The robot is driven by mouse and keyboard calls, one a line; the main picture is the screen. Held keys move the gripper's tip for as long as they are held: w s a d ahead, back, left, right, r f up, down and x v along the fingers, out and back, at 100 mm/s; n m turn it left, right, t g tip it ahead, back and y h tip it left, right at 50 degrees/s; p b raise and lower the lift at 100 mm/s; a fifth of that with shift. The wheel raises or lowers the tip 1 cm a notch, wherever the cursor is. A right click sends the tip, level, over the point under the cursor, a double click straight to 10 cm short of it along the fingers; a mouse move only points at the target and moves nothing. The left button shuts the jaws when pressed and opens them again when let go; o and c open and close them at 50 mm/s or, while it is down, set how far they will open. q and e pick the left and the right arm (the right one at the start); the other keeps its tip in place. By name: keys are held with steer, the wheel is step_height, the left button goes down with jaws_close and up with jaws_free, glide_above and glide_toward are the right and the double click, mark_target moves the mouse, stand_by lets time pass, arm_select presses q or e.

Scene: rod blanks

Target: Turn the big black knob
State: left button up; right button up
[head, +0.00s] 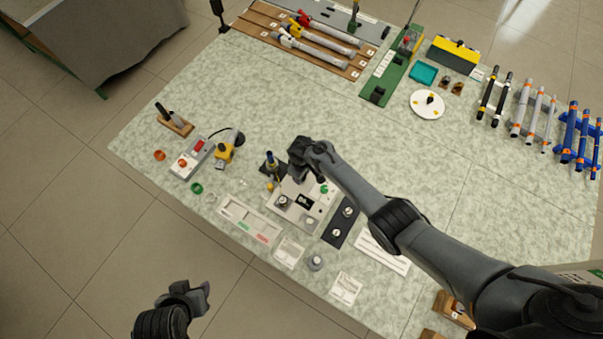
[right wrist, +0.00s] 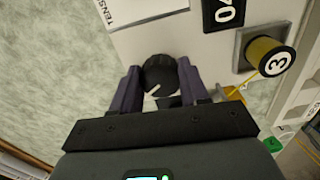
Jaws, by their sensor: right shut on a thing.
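The big black knob (right wrist: 160,75), with a white pointer line, sits on a light grey panel (right wrist: 205,50). In the right wrist view the two fingers of my right gripper (right wrist: 161,88) stand on either side of the knob, shut on it. In the head view my right gripper (head: 301,163) is over the back of the grey box (head: 318,205) and hides the knob. My left gripper (head: 198,293) is off the table's front edge at the lower left, away from everything; its opening is unclear.
Beside the knob are a "04" display (right wrist: 223,12) and a yellow-black part marked 3 (right wrist: 268,57). A dark strip with round knobs (head: 341,222) lies right of the box. A label tray (head: 249,220) is in front.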

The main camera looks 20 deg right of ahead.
stand_by(0.4)
steer(key=o, duration=1.1)
steer(key=shift+c, duration=0.2)
step_height(320, 180, up, 9)
steer(key=p, duration=0.3)
steer(key=shift+r, duration=0.9)
